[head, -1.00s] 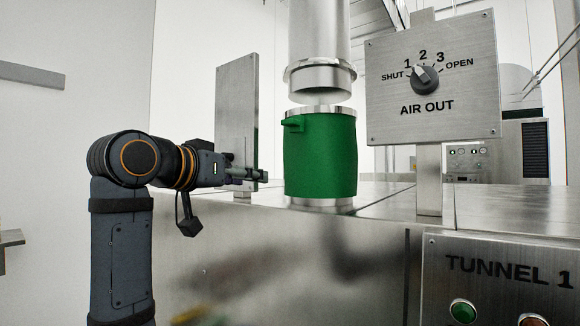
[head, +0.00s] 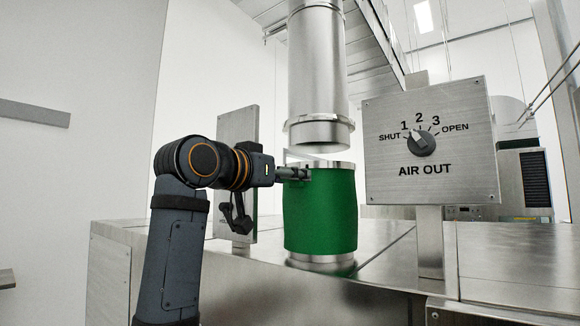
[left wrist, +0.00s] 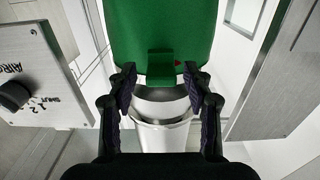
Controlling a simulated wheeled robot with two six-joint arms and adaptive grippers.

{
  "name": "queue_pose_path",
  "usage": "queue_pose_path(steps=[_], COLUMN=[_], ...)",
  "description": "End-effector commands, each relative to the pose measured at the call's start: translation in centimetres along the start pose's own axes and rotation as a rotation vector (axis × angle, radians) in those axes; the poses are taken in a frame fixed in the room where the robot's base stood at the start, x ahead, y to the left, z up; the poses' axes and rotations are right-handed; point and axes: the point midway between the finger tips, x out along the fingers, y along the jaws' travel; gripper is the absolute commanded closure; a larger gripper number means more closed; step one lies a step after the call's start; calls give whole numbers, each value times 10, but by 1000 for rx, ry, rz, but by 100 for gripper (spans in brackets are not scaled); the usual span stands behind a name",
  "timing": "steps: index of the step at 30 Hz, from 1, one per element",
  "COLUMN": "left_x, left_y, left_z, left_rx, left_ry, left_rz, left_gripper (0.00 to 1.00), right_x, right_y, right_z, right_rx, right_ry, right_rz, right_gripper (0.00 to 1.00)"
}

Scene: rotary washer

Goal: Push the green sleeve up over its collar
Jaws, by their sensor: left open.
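The green sleeve (head: 320,215) stands upright around a short metal pipe, whose bare rim (head: 330,163) shows just above it. A metal duct (head: 317,65) with a flared collar (head: 320,132) hangs above, with a small gap between. My left gripper (head: 307,174) is at the sleeve's upper left edge. In the left wrist view the open left gripper (left wrist: 162,88) has a finger on each side of the sleeve's green tab (left wrist: 160,64). I cannot tell whether the fingers touch it. The gripper hides the tab in the head view. My right gripper is not in view.
The AIR OUT panel (head: 430,140) with its dial stands on a post to the right. The steel top (head: 385,250) between sleeve and post is clear.

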Motion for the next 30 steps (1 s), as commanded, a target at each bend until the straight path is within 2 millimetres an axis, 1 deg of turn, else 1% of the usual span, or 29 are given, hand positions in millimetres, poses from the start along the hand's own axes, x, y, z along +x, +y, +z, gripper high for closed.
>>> queue_pose_path(steps=[1,3,10,11,21,22,30], left_x=[4,7,8,8,8,8,7], left_y=[0,0,0,0,0,0,-1], left_z=[-1,0,1,1,1,1,0], left_rx=[0,1,1,1,1,1,1], left_ry=[-1,-1,0,0,0,0,0], left_rz=[0,-1,-1,-1,-1,-1,-1], left_gripper=[49,49,49,50,97,100,100], right_x=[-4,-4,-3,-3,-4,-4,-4], right_y=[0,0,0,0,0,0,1], right_z=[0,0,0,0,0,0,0], right_rx=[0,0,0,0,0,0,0], right_ry=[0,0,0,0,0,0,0], right_rz=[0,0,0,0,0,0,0], right_gripper=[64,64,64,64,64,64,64])
